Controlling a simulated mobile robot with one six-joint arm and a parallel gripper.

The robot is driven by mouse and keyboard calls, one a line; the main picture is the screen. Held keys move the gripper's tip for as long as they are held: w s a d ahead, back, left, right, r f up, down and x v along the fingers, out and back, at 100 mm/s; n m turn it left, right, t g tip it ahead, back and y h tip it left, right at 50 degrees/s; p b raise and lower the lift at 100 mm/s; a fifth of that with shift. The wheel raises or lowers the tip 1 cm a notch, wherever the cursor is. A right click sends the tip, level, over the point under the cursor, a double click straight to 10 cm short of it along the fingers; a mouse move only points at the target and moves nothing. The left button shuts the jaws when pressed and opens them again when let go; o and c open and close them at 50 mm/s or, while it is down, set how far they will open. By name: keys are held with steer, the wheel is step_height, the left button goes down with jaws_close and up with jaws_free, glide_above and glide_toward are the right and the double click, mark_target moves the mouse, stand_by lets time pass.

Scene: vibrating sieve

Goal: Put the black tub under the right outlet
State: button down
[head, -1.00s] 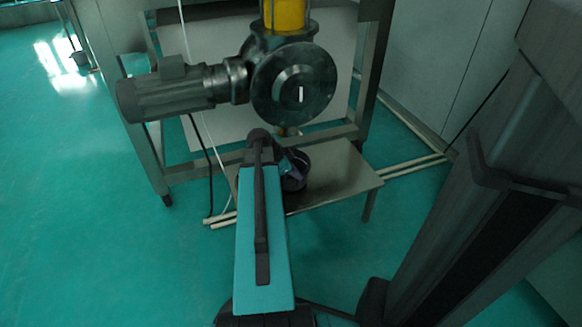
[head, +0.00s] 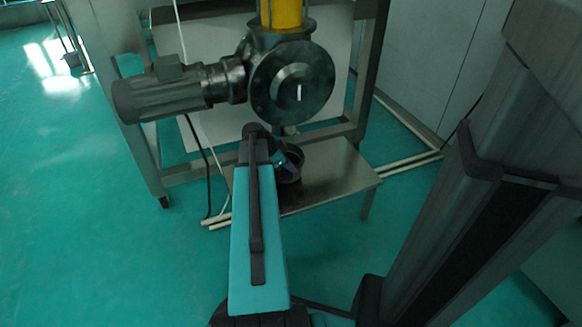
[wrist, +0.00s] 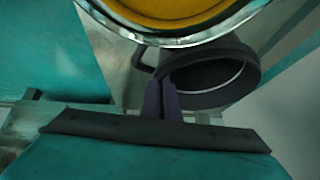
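The black tub (head: 293,172) is over the low steel stand, below the round grey valve (head: 292,82) that hangs under a yellow pipe (head: 281,14). In the wrist view the tub (wrist: 222,72) shows its round open rim, with its loop handle (wrist: 142,58) at the left. My gripper (wrist: 163,98) has its fingers close together at the tub's near left wall and looks shut on it. A metal ring with a yellow inside (wrist: 180,40) is just above the tub. Whether the tub's base touches the stand is hidden.
The low steel stand (head: 345,178) has bare room to the right of the tub. A grey motor (head: 160,97) sticks out left of the valve. Frame legs (head: 148,165) rise at the left, and pale pipes (head: 410,160) run along the floor.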

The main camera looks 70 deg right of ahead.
steer(key=shift+f, duration=0.15)
steer(key=c, duration=2)
jaws_free()
steer(key=shift+w+a+r, duration=0.15)
steer(key=shift+a+r, duration=0.05)
steer(key=shift+r, duration=0.35)
steer(key=p+v, duration=0.4)
steer(key=v, duration=0.7)
steer(key=shift+w+p, duration=0.15)
steer(key=shift+p, duration=0.15)
